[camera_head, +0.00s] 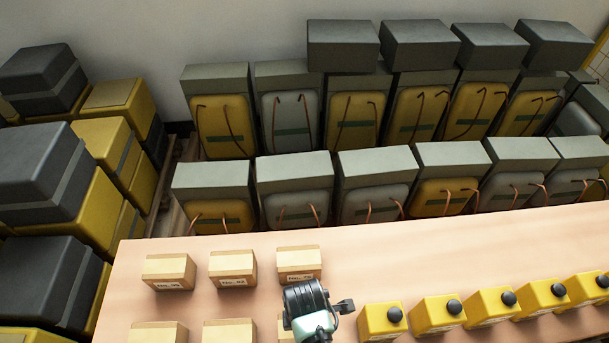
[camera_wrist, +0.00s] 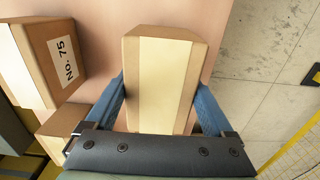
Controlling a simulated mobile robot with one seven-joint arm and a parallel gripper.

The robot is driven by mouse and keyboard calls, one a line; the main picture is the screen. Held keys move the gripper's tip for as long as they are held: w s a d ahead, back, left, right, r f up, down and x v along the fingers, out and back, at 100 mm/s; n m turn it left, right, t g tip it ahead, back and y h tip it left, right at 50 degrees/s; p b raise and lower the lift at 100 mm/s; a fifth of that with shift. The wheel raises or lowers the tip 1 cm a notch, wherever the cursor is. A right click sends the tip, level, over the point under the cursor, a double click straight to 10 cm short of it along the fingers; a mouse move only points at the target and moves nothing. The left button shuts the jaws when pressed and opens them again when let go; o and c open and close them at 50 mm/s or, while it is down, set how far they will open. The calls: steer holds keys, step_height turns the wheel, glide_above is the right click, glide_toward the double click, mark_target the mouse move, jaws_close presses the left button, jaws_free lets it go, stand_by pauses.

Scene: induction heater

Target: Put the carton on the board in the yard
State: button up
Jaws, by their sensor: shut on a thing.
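In the wrist view my gripper (camera_wrist: 160,82) has its two blue fingers on either side of a brown carton (camera_wrist: 162,90) with a wide pale tape strip. It is shut on this carton, which lies over the pinkish tabletop; I cannot tell whether it touches the top. In the head view my wrist is at the table's lower middle and hides the fingers. Which carton there is the held one I cannot tell. A board in a yard cannot be made out.
Yellow boxes with black knobs (camera_head: 437,312) line the right side. Grey and yellow cases (camera_head: 375,188) stack behind; more dark cases (camera_head: 40,170) stand left. Tiled floor (camera_wrist: 262,70) lies beyond the table edge.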

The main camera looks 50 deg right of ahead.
steer(key=shift+f, duration=1)
steer(key=shift+f, duration=0.2)
steer(key=o, duration=1.5)
step_height(320, 180, up, 12)
steer(key=p, duration=0.3)
steer(key=shift+r+p, duration=0.2)
steer(key=shift+p, duration=0.15)
steer(key=shift+w, duration=0.1)
